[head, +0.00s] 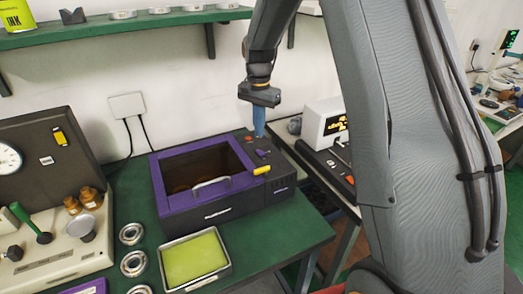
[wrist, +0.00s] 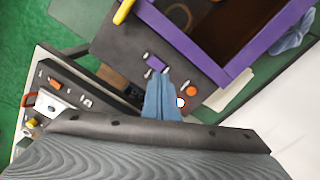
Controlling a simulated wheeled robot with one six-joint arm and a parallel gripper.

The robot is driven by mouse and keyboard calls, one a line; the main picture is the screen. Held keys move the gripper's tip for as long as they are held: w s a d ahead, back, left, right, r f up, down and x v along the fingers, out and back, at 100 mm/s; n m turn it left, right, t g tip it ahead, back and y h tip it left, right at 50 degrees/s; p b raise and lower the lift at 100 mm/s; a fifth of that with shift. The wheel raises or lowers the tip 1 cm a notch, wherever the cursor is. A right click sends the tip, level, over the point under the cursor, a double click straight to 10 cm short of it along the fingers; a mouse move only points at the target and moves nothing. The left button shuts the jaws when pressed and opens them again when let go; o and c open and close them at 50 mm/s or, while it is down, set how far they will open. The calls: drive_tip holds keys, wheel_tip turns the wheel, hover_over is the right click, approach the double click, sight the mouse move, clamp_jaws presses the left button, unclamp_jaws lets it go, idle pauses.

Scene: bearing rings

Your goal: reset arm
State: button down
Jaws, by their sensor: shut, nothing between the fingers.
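My gripper (head: 259,122) hangs from the arm in the head view, its blue fingers pointing down over the right rear of the purple and black machine (head: 225,208). The fingers are shut and empty. In the wrist view the closed gripper (wrist: 160,97) shows above the machine's control panel, beside a purple switch and an orange button (wrist: 191,90). I cannot tell whether the fingertips touch the panel. The machine's window lid with a silver handle (head: 211,187) appears closed, and ring shapes show dimly behind it.
A tray with a yellow-green pad (head: 194,259) and several bearing rings (head: 133,263) stand in front of the machine. A green shelf (head: 130,26) runs above. A white display box (head: 325,124) stands to the right. A gauge case (head: 50,165) is at left.

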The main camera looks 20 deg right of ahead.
drive_tip(key=shift+r, duration=0.5)
drive_tip(key=s+f+n+b, duration=0.1)
drive_tip(key=s+n, duration=0.4)
drive_tip(key=s, duration=0.8)
drive_tip(key=s+f+n+t+b, duration=0.1)
drive_tip(key=s+n, duration=0.3)
drive_tip(key=s, duration=1)
drive_tip(key=shift+f+n+b, duration=0.4)
drive_tip(key=shift+f+b, duration=0.25)
drive_tip(key=shift+f, duration=0.2)
